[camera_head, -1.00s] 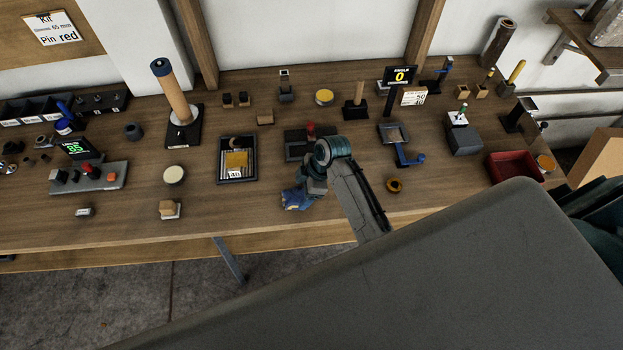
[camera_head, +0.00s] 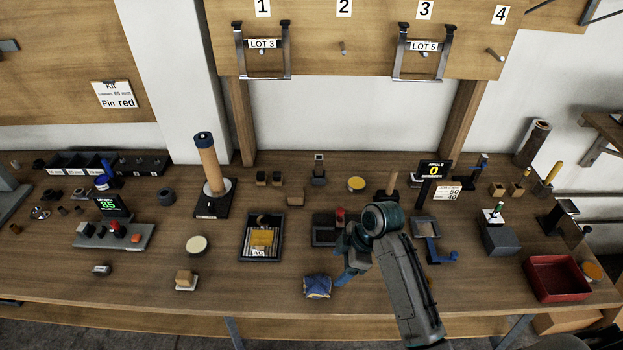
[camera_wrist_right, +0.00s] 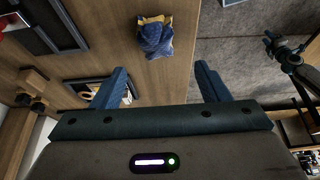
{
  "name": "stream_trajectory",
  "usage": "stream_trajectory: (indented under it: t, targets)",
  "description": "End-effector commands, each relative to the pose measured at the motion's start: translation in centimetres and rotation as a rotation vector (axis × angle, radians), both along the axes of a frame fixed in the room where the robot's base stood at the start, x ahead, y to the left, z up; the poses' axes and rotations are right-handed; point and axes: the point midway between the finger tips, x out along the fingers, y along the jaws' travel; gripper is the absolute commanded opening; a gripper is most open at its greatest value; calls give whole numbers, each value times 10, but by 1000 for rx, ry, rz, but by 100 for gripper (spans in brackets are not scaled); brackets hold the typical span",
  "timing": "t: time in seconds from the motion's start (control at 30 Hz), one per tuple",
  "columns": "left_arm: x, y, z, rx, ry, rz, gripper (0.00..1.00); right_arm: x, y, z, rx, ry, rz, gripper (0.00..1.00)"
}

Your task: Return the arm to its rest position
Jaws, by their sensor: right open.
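My right arm comes in from the lower right in the head view. Its blue gripper (camera_head: 347,276) is over the front of the bench, just right of a crumpled blue and yellow cloth (camera_head: 317,287). In the right wrist view, the two blue fingers (camera_wrist_right: 160,84) are wide apart with nothing between them. The cloth (camera_wrist_right: 155,37) lies on the wood beyond the fingertips, near the bench edge, apart from them. My left gripper does not show in the head view.
Bare wood lies left of the cloth.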

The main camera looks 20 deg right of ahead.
Motion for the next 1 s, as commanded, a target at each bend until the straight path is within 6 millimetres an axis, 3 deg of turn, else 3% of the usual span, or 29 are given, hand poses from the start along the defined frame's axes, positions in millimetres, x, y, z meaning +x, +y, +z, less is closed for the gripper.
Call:
stream_trajectory:
  t: [0.13,0.23,0.43,0.6,1.0]
  targets:
    - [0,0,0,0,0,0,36,-2,-1,-1,-2,3,-10,69]
    - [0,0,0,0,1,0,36,-16,-5,-7,-18,17,-74,69]
    - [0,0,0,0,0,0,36,-84,-27,-22,-95,60,-433,69]
    - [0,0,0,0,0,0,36,-138,-46,-17,-134,58,-737,69]
    - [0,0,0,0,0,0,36,-202,-69,7,-143,18,-1112,69]
